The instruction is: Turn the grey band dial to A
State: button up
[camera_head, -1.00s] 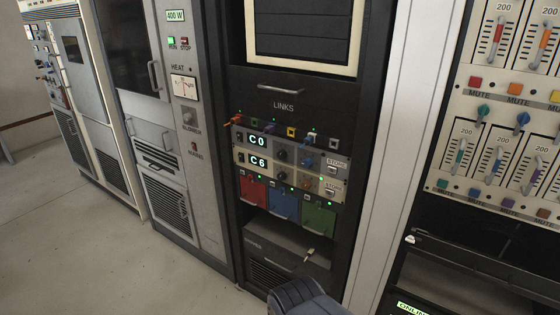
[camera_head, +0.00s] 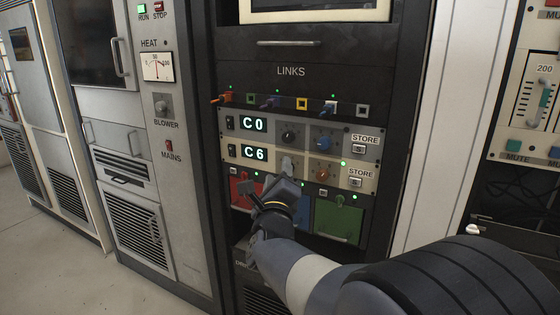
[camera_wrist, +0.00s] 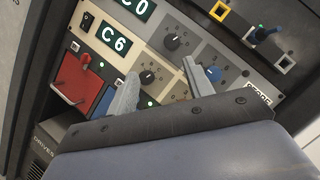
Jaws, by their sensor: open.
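Two dark grey dials sit on the LINKS rack. The upper dial (camera_head: 289,137) is on the grey row, beside a display (camera_head: 253,124) reading C0. The lower dial (camera_wrist: 147,77) is on the beige row, beside a display (camera_head: 255,153) reading C6; my gripper hides it in the head view. My gripper (camera_wrist: 160,68) is open and empty, its fingers in front of the panel, one on each side of the lower dial in the wrist view. I cannot tell whether they touch it.
A blue dial (camera_head: 324,144) and an orange dial (camera_head: 322,174) are right of the dark ones. STORE buttons (camera_head: 358,148) lie further right. Plugs and cables (camera_head: 268,103) stick out above. Red (camera_head: 241,190) and green (camera_head: 338,219) panels are below.

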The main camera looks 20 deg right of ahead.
aim_at(288, 140)
jog(key=w+d+r, duration=0.1)
jog(key=w+d, duration=0.1)
jog(key=w, duration=0.1)
jog(key=w+d+r+m+h, duration=0.1)
jog(key=w+d, duration=0.1)
jog(key=w, duration=0.1)
jog(key=w+d+r+m, duration=0.1)
jog(key=w+d, duration=0.2)
jog(key=shift+r+h, duration=0.2)
jog(key=shift+h, duration=0.1)
jog(key=shift+a, duration=0.1)
jog(key=c, duration=1)
